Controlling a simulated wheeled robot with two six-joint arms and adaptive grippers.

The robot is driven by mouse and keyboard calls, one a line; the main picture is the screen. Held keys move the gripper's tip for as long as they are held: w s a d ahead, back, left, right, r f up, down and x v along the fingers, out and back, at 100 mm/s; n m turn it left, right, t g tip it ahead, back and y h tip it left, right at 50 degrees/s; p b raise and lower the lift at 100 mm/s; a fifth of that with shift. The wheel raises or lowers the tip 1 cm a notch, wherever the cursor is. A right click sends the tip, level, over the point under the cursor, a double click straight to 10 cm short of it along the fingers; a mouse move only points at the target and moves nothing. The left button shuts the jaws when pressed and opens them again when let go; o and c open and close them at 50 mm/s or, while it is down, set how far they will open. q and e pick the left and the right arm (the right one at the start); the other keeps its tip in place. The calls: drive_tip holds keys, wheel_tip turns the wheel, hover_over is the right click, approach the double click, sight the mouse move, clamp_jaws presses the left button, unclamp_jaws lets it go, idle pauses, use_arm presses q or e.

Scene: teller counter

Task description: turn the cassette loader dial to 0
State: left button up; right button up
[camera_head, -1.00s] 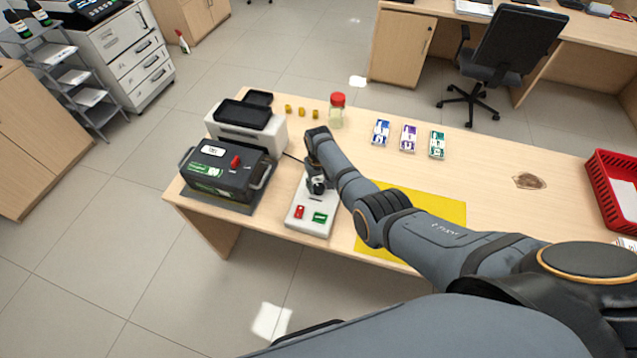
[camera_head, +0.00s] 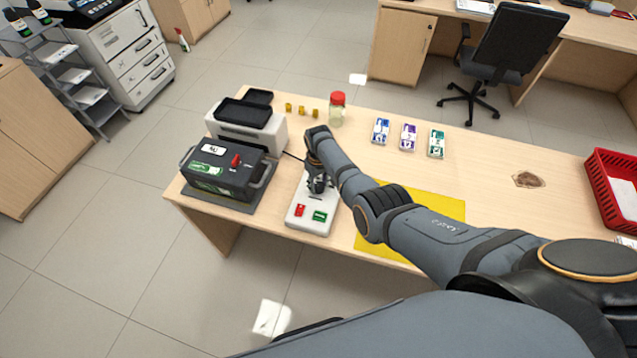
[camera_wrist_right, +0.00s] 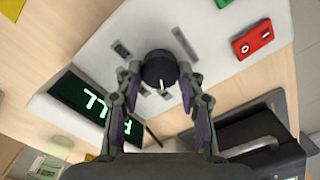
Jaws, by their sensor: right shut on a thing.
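The dial (camera_wrist_right: 159,72) is a round black knob with a white pointer mark. It sits on a pale flat panel (camera_wrist_right: 95,55), which also shows in the head view (camera_head: 298,225). My right gripper (camera_wrist_right: 160,75) is shut on the dial, one finger on each side; in the head view the gripper (camera_head: 318,187) is over the panel and hides the dial. A dark display (camera_wrist_right: 92,105) with green lit characters is partly covered by a finger. Small dark markings flank the dial, too small to read. My left gripper is not in view.
A red button (camera_head: 300,210) and a green button (camera_head: 319,216) are at the panel's near end. A black case (camera_head: 225,170) with handles stands left of it. A yellow mat (camera_head: 440,207) lies right. A red-lidded jar (camera_head: 337,110) stands behind.

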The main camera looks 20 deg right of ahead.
sight(318, 186)
drive_tip(key=o, duration=1.2)
wheel_tip(318, 186, up, 12)
drive_tip(key=shift+f, duration=0.1)
